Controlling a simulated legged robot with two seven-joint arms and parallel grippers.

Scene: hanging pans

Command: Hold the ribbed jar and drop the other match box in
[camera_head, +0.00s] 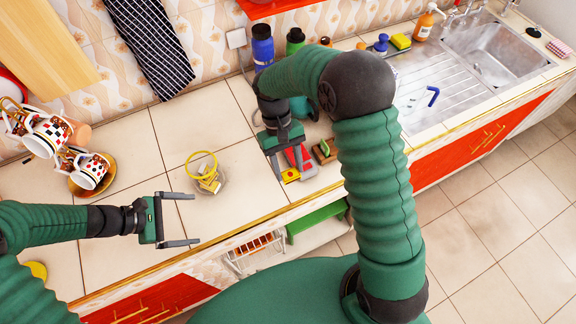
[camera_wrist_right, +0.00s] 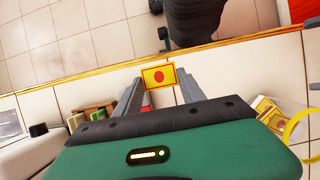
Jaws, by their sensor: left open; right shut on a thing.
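The ribbed jar (camera_head: 221,186) stands on the counter, clear with a yellow rim, with yellow match box shapes inside. Its yellow rim (camera_wrist_right: 298,124) shows at the right edge of the right wrist view. My left gripper (camera_head: 188,220) is open and empty, left of and nearer than the jar, not touching it. My right gripper (camera_head: 290,176) is shut on a yellow match box with a red dot (camera_wrist_right: 158,76), to the right of the jar near the counter's front edge. The match box also shows between the fingertips in the head view (camera_head: 291,175).
Checkered mugs (camera_head: 90,171) stand at the left on gold-rimmed saucers. A small wooden box with green in it (camera_head: 325,150) is right of my right gripper. Bottles (camera_head: 262,45) stand at the back, and the sink (camera_head: 488,55) is far right. The counter around the jar is clear.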

